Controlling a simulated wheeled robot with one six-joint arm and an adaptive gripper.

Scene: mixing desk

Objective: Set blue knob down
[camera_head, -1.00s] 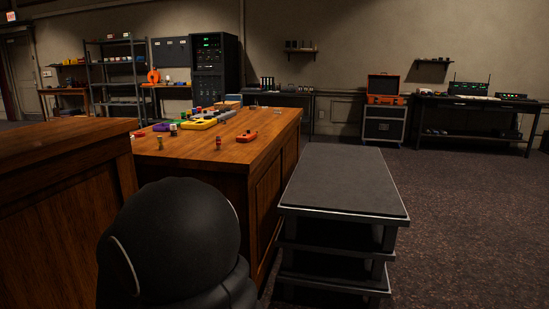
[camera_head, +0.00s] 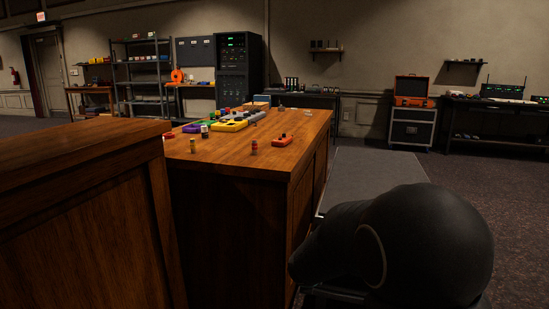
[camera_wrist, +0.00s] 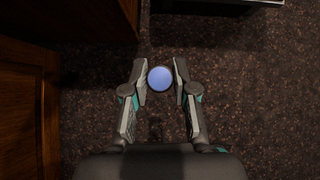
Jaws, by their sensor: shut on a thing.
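The blue knob (camera_wrist: 160,78) is a round, pale blue disc in the wrist view. It sits between the fingertips of my gripper (camera_wrist: 160,82), which is shut on it. The dark speckled carpet shows below and around the knob, and no tabletop is under it. The head view shows a rounded black part of my arm at the lower right; my gripper and the blue knob are not visible there.
Another wooden cabinet (camera_head: 80,215) is at the near left.

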